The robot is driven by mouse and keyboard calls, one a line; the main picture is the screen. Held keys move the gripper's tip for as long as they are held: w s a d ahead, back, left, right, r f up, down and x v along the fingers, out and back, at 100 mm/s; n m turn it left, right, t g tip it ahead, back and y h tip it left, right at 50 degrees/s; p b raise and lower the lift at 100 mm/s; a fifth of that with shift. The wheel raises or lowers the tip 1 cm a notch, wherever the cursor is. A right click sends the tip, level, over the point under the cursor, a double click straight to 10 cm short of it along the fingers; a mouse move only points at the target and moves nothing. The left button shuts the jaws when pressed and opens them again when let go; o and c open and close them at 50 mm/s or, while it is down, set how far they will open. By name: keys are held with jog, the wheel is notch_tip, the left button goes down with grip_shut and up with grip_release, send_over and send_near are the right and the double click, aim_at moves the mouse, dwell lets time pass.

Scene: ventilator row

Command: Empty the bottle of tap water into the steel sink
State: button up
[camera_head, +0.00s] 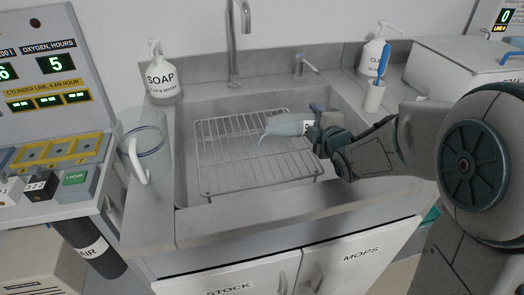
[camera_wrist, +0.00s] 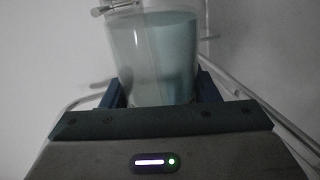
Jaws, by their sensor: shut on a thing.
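The pale blue-grey bottle (camera_head: 287,125) lies nearly on its side above the steel sink (camera_head: 185,140), its far end pointing left. A thin pale curve hangs down at that end; I cannot tell if it is water or part of the bottle. My gripper (camera_head: 318,122) is shut on the bottle's right end, where a small white label partly shows. In the wrist view, the see-through bottle (camera_wrist: 155,55) stands between the blue fingers of my gripper (camera_wrist: 163,90), with pale bluish liquid visible inside. The bottle's base is hidden by my gripper.
A wire rack (camera_head: 250,170) lies in the sink below the bottle. The tall tap (camera_head: 233,45) rises behind. A soap bottle (camera_head: 163,80) and clear jug (camera_head: 145,145) stand left; a cup with a blue brush (camera_head: 374,97) and a cleaner bottle (camera_head: 373,55) stand right.

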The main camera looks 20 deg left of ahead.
jog(key=shift+f+n+b, duration=0.2)
jog(key=shift+n+b, duration=0.1)
jog(key=shift+b, duration=0.5)
dwell(0.9)
jog(key=shift+s+a+r+n+h+b, duration=0.15)
jog(key=shift+n+b, duration=0.2)
jog(key=shift+b, duration=0.5)
jog(key=shift+a+n+h+b, duration=0.15)
jog(key=shift+n+b, duration=0.2)
jog(key=shift+b, duration=0.45)
dwell(2.0)
jog(key=shift+s+a+r+n+t+b, duration=0.15)
jog(key=shift+r+n+t+b, duration=0.15)
jog(key=shift+r+n+b, duration=0.35)
dwell(0.7)
jog(key=m+p, duration=0.1)
jog(key=p, duration=0.1)
jog(key=d+m+p, duration=0.1)
jog(key=p, duration=0.2)
jog(key=shift+w+f+m, duration=0.25)
jog(key=shift+w+f, duration=0.05)
jog(key=shift+f, duration=0.1)
jog(key=shift+a+f, duration=0.1)
jog(key=shift+f, duration=0.3)
jog(key=shift+r, duration=0.15)
